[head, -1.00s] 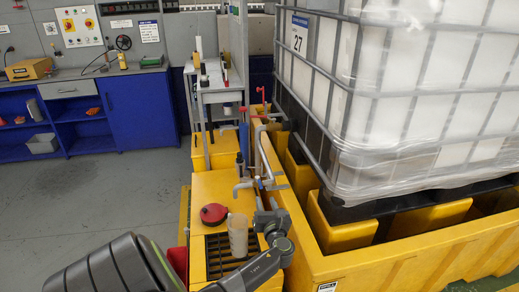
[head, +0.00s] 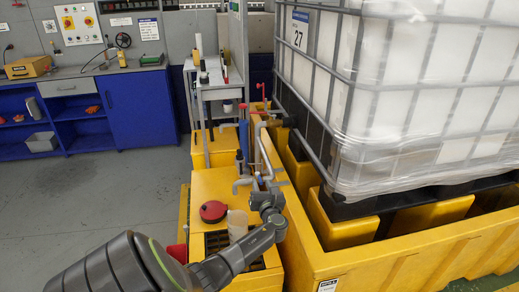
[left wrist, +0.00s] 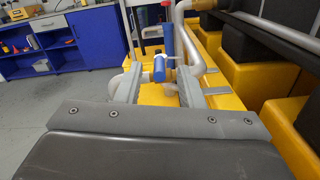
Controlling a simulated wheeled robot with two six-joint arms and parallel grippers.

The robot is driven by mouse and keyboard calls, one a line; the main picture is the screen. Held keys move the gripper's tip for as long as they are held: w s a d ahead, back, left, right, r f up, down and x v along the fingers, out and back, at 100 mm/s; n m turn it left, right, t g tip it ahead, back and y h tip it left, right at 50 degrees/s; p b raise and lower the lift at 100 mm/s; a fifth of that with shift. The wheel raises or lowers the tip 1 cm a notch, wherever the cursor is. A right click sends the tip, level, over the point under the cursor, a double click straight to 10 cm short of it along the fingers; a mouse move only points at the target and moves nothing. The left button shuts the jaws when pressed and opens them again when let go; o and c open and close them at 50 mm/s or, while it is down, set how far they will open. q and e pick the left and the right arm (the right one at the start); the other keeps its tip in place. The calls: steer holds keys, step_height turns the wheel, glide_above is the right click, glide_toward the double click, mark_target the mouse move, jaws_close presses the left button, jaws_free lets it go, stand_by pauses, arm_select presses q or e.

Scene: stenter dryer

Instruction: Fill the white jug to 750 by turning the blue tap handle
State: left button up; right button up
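The whitish, see-through jug (head: 237,222) stands on the dark grate of the yellow stand, partly hidden by my left arm. Its level marks and contents cannot be read. The small blue tap handle (head: 259,178) is on the grey pipework just behind the jug. In the left wrist view the blue handle (left wrist: 159,68) shows upright between the two grey fingers. My left gripper (head: 265,186) is at the tap, and its fingers (left wrist: 159,82) are spread apart, with visible space on both sides of the handle. My right gripper is not in view.
A grey pipe (head: 266,150) rises beside the tap. The caged white tank (head: 400,90) and its yellow bund fill the right. Open floor lies left.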

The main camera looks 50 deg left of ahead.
mark_target(259, 177)
arm_select(q)
steer(key=shift+b+x, duration=0.9)
steer(key=shift+x, duration=1.25)
steer(key=shift+c, duration=0.3)
jaws_close()
